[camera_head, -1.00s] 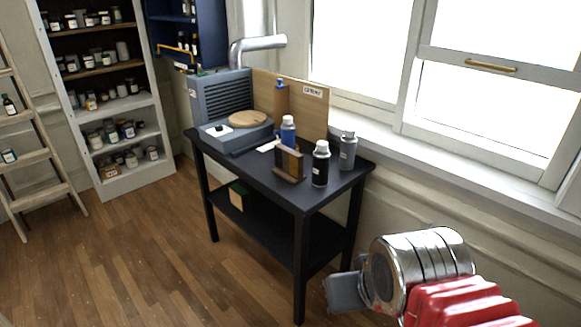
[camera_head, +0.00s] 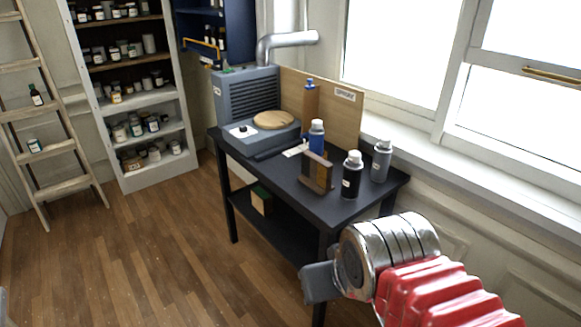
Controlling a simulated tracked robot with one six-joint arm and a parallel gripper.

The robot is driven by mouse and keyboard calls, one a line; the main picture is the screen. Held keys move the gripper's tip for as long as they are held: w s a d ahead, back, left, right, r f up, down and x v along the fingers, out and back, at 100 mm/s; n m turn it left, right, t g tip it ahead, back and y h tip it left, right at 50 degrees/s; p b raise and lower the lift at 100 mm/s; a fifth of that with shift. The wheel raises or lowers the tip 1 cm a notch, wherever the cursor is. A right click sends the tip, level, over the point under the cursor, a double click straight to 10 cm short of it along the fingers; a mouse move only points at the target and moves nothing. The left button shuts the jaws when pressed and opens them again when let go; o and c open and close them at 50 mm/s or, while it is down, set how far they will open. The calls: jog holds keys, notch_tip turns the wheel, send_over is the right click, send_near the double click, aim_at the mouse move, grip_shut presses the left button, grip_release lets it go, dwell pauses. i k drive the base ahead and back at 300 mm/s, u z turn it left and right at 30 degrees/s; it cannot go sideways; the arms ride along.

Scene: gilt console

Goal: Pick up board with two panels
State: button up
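A small brown wooden board (camera_head: 317,172) stands upright on a foot on the black table (camera_head: 272,187). It seems to carry two panels side by side, but it is too small to be sure. My gripper (camera_head: 318,282) shows as a grey part at the end of my chrome and red arm, at the lower right. It is in front of the table's near right leg in the picture, lower than the board and apart from it. Its fingertips cannot be made out, and nothing is seen in it.
A black bottle (camera_head: 352,176), a grey bottle (camera_head: 381,160) and a blue bottle (camera_head: 316,138) stand close around the board. A grey machine (camera_head: 247,107) with a round wooden disc fills the table's left. A window sill (camera_head: 470,165) runs behind.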

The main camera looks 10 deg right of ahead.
aim_at(317, 172)
jog(key=u, duration=0.4)
jog(key=i, duration=1.5)
jog(key=z, duration=0.1)
